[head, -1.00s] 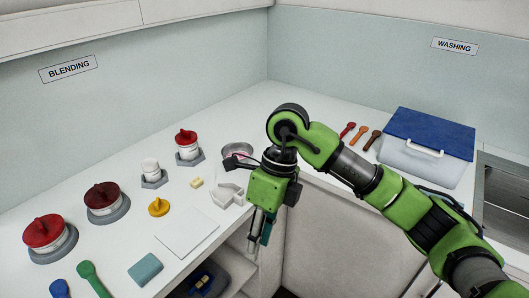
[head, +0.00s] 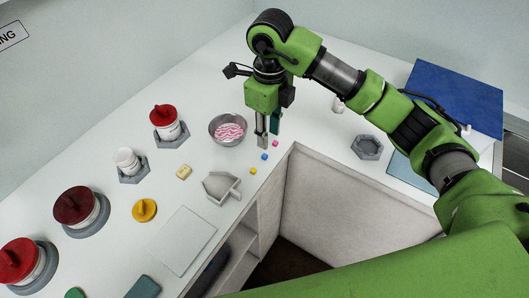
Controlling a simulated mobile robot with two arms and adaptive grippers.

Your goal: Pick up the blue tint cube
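The blue tint cube (head: 264,156) is a tiny block on the white counter, near its inner corner. A pink cube (head: 276,143) lies just up and right of it, and a yellow cube (head: 253,170) just down and left. My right gripper (head: 267,140) points down over the counter, its fingertips just above the blue cube in the head view. Its fingers look apart, with nothing seen between them. The height of the tips above the counter is hard to judge. My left gripper is out of view.
A metal bowl (head: 228,130) with a pink-and-white pattern inside stands left of the gripper. A grey scoop-shaped tray (head: 221,187) lies below it. The counter edge drops off just below the cubes. A grey hexagonal holder (head: 367,147) sits to the right.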

